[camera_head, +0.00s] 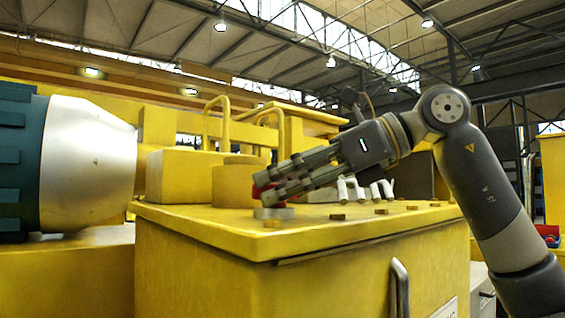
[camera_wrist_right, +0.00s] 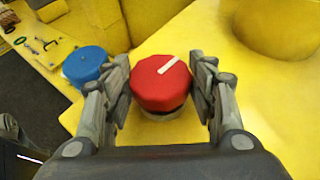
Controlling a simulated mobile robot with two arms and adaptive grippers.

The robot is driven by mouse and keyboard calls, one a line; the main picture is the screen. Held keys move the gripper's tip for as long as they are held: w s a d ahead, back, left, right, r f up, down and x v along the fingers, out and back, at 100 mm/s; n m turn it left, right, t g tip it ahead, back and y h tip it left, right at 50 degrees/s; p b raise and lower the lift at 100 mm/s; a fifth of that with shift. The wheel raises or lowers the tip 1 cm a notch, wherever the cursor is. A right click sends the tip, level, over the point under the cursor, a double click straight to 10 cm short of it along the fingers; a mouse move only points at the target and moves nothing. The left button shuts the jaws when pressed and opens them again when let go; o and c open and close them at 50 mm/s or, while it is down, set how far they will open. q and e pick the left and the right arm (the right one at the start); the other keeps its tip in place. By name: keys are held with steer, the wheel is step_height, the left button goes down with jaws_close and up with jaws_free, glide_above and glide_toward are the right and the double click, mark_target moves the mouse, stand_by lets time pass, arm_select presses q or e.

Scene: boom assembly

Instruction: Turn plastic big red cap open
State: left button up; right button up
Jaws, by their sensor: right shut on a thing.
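The big red cap (camera_wrist_right: 158,84) has a faceted rim and a white bar mark on top, and sits on a short light neck on the yellow surface. In the right wrist view it lies between the two fingers of my right gripper (camera_wrist_right: 161,92), which is shut on it from both sides. In the head view the red cap (camera_head: 262,191) is mostly hidden behind the fingers of my right gripper (camera_head: 262,187), above a grey ring-like neck (camera_head: 273,212). The white mark slants up to the right. My left gripper is not in view.
A blue cap (camera_wrist_right: 85,66) stands left of the red one in the wrist view. A yellow cylinder (camera_head: 233,186) stands close behind the red cap. Yellow handrails rise behind.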

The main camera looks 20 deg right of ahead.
steer(key=shift+w+d+r+n+g+y+p, duration=0.1)
steer(key=shift+r+n+g+y+p, duration=0.05)
steer(key=shift+n+g+y+p, duration=0.7)
steer(key=shift+h, duration=0.25)
steer(key=o, duration=1)
steer(key=shift+d, duration=0.1)
steer(key=v, duration=1.2)
